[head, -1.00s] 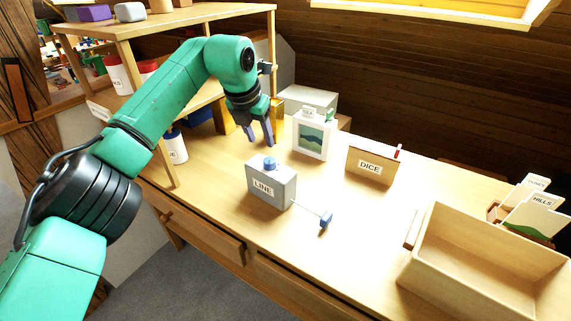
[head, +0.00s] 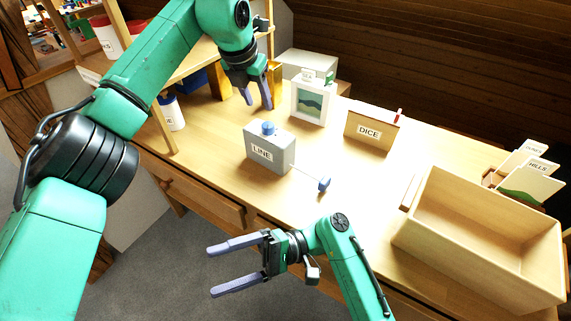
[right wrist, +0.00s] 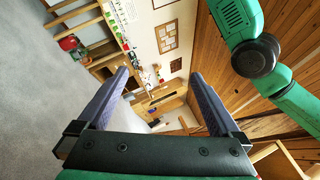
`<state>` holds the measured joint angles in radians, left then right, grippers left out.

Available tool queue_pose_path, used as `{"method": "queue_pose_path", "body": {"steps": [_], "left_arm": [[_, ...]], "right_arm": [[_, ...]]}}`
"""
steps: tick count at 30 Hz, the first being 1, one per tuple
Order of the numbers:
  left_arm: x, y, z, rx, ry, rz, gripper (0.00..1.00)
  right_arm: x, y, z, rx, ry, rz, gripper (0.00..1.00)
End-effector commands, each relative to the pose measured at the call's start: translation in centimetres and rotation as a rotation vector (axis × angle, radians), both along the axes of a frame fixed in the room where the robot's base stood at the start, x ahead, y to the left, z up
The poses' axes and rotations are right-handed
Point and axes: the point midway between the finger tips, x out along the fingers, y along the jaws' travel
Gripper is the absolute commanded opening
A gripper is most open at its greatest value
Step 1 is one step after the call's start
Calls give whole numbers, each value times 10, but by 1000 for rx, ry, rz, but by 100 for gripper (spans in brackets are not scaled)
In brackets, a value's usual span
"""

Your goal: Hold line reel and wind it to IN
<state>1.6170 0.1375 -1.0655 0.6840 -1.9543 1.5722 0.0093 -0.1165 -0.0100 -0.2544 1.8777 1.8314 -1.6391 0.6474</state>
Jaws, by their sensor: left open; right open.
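The line reel (head: 279,150) is a grey box labelled LINE, upright on the desk, with a blue knob (head: 268,128) on top. A thin line runs from its right side to a blue end piece (head: 324,184). No IN mark can be read. My left gripper (head: 257,104) is open and empty above the desk, behind the reel. My right gripper (head: 212,271) is open and empty in front of the desk, nearer the camera than the reel. In the right wrist view its spread fingers (right wrist: 160,76) point into the room, and the reel is out of view.
A framed picture (head: 309,102) and a DICE box (head: 371,131) stand behind the reel. A large open wooden box (head: 480,245) fills the desk's right end, with cards (head: 530,184) behind it. Desk around the reel is clear.

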Motion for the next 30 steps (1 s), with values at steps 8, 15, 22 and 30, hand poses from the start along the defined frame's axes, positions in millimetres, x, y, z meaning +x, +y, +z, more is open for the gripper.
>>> {"method": "queue_pose_path", "body": {"steps": [8, 15, 22, 30], "left_arm": [[0, 0, 0, 0, 0, 0, 50], [0, 0, 0, 0, 0, 0, 50], [0, 0, 0, 0, 0, 0, 50], [0, 0, 0, 0, 0, 0, 50]], "right_arm": [[181, -103, 3, -510, 76, -577, 100], [280, -166, 12, -257, 808, -866, 100], [300, -168, -6, -47, 1202, -805, 100], [330, -132, -5, -46, 1203, -800, 100]]}}
